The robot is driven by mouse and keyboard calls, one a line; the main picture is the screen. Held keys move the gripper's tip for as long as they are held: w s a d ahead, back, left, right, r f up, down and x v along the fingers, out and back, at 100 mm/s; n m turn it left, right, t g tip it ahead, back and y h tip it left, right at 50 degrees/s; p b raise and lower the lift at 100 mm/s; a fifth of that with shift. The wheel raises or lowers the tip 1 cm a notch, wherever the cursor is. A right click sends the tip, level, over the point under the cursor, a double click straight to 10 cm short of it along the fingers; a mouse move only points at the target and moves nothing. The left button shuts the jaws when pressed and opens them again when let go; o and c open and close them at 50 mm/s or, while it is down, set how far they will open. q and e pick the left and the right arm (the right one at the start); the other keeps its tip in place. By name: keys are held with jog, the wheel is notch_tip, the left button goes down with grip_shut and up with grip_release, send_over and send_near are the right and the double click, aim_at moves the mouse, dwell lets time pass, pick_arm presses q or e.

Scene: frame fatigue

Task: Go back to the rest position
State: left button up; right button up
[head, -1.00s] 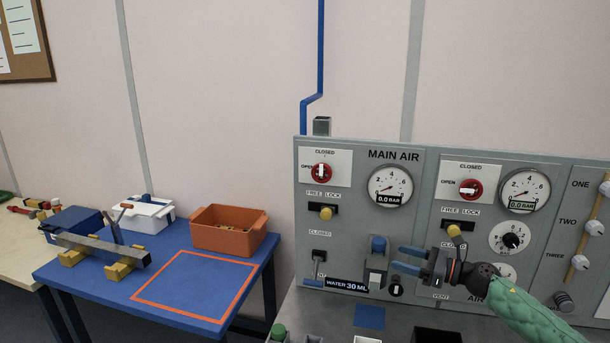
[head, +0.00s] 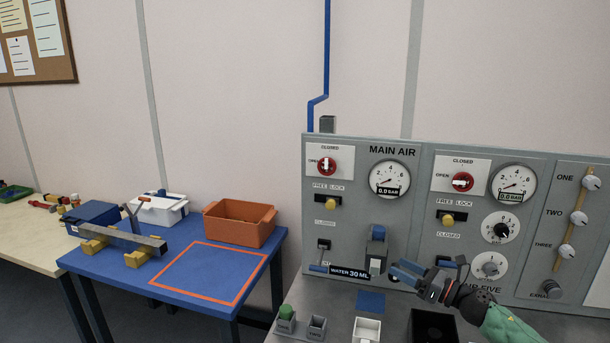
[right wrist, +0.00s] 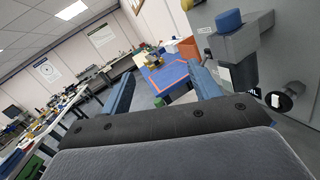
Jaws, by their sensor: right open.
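My right gripper (head: 400,271) is in front of the lower part of the grey control panel (head: 385,225), above the grey bench, with its arm coming in from the lower right. In the right wrist view its two blue fingers (right wrist: 160,95) are spread apart with nothing between them. A grey fitting with a blue cap (head: 377,245) stands close to the left of the fingers; it is large at the upper right of the right wrist view (right wrist: 235,42). I cannot tell the exact gap between them. My left gripper does not show.
A blue table (head: 150,282) at left carries an orange bin (head: 238,225), a white bin (head: 160,210) and a metal bar on yellow blocks (head: 122,238). Small containers, a green-topped one (head: 286,316) and a white one (head: 366,329), stand on the bench. Red valves (head: 327,167) project from the panel.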

jog(key=s+f+m+t+h, duration=0.1)
jog(key=s+f+m+h, duration=0.75)
jog(key=m, duration=0.75)
jog(key=s+f+m+t+h, duration=0.1)
jog(key=s+f+m+h, duration=0.7)
jog(key=m, duration=0.7)
jog(key=s+a+f+m+g+y, duration=0.1)
jog(key=s+a+f+m+g, duration=0.2)
jog(key=s, duration=0.6)
jog(key=s+f+m+g, duration=0.4)
jog(key=s+f, duration=0.1)
jog(key=s, duration=0.4)
jog(key=s+a+f+m+g+y, duration=0.1)
jog(key=s+a+f+m+g, duration=0.2)
jog(key=s, duration=0.6)
notch_tip(320, 180, down, 23)
jog(key=w+g, duration=0.1)
jog(key=w, duration=0.1)
jog(key=s+f, duration=0.3)
jog(key=f, duration=0.8)
jog(key=s+a+f+g, duration=0.1)
jog(key=s+f, duration=0.3)
jog(key=f, duration=0.7)
jog(key=shift+s, duration=0.2)
